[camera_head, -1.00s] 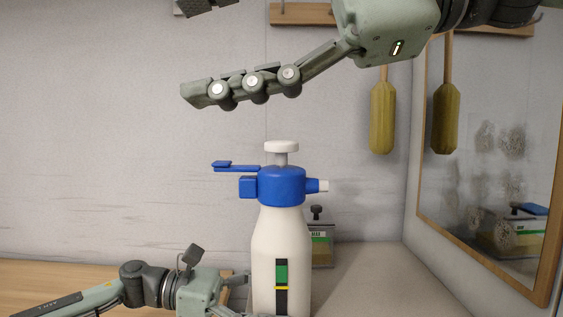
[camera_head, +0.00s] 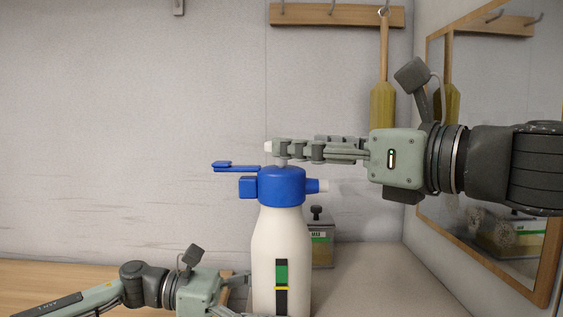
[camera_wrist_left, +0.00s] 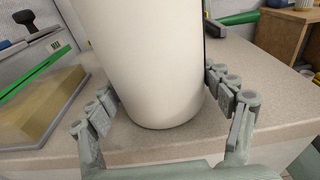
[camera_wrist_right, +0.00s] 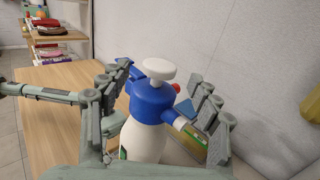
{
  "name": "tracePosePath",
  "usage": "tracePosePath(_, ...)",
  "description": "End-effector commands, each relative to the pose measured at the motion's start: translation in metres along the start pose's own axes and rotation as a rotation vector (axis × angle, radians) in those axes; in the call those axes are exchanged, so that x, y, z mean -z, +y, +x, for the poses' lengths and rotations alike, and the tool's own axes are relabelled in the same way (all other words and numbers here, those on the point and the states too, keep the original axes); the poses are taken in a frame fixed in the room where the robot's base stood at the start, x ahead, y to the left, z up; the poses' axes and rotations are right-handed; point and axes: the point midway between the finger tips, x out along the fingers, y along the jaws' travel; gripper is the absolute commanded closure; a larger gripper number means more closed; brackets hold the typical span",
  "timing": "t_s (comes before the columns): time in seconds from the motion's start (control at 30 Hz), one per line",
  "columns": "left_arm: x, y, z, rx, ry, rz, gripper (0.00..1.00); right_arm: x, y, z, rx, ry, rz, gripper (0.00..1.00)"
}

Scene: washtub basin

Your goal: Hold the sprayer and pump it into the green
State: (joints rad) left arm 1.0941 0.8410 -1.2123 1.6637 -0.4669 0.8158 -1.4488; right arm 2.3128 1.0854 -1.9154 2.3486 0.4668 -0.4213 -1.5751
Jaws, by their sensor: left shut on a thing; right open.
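The sprayer (camera_head: 281,232) is a white bottle with a blue head (camera_head: 282,186), standing upright on the counter. It also shows in the right wrist view (camera_wrist_right: 142,142). Its front has a dark strip with a green band (camera_head: 281,273) and a yellow line just below the green. My left gripper (camera_head: 242,297) is shut around the lower bottle, one finger on each side in the left wrist view. My right gripper (camera_head: 283,150) is open at the height of the white pump knob (camera_wrist_right: 160,70), its fingers on either side. In the head view the fingers mostly hide the knob.
A box labelled MAX (camera_head: 320,248) stands behind the sprayer, to its right. A wood-framed mirror (camera_head: 430,215) is on the right wall. A yellow brush (camera_head: 383,105) hangs from the hook rail (camera_head: 337,16) behind my right arm.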

Motion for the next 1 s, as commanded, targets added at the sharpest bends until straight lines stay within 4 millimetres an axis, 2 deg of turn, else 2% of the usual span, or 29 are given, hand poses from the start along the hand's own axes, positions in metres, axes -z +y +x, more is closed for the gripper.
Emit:
tracePosePath(0.1,0.000,0.000,0.000,-0.001,-0.001,0.001,0.38,0.001,0.001,0.024,-0.003,0.003,0.000,0.37)
tracePosePath(0.3,0.000,0.000,0.000,-0.001,0.000,0.000,0.38,0.000,0.000,0.049,-0.001,0.000,-0.001,0.37)
tracePosePath(0.7,0.000,0.000,0.000,-0.001,0.000,0.000,0.38,-0.001,0.000,0.055,-0.001,-0.002,-0.001,0.37)
tracePosePath(1.0,0.000,0.000,0.000,-0.001,0.000,0.000,0.38,-0.001,0.000,0.055,-0.001,-0.001,-0.001,0.74)
